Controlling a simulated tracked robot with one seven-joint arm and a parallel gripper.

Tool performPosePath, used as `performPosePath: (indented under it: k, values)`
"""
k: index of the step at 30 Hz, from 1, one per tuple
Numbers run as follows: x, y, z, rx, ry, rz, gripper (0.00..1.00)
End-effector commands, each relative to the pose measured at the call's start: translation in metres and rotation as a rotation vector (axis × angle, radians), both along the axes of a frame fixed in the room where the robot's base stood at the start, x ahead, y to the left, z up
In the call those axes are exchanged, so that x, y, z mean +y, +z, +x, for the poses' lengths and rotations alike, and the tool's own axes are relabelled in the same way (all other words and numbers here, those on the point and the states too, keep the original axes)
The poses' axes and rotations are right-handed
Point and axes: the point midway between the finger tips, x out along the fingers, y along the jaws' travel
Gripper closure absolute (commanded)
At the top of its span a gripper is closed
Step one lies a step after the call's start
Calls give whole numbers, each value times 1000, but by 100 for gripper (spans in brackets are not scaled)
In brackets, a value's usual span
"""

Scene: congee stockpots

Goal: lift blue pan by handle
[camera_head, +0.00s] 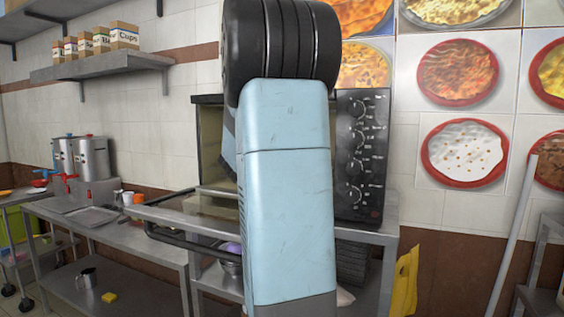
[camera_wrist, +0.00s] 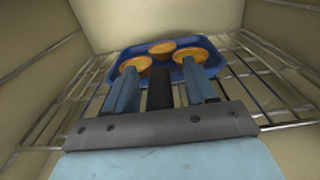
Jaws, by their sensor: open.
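In the wrist view, the blue pan (camera_wrist: 222,58) lies on a wire rack (camera_wrist: 82,92) inside the oven. Three orange-brown round baked items (camera_wrist: 161,47) sit in it. My gripper (camera_wrist: 160,70) is inside the oven, with its two fingers apart at the pan's near edge. A dark bar stands between the fingers; I cannot tell whether it is the pan's handle or part of my gripper. In the head view, my arm hides the gripper, the pan and much of the oven (camera_head: 358,155).
The oven door (camera_head: 180,240) hangs open at the front. Oven walls are close around my gripper. A yellow floor sign (camera_head: 404,285) stands at the lower right. A steel counter (camera_head: 110,232) with steel pots (camera_head: 93,157) is at left; a shelf (camera_head: 105,66) holds boxes above.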

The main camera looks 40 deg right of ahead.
Motion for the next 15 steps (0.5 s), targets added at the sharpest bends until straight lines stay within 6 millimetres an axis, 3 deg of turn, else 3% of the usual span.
performPosePath:
  k: [5, 15]
  values:
    - [0, 0, 0, 0, 0, 0, 47]
    - [1, 0, 0, 0, 0, 0, 79]
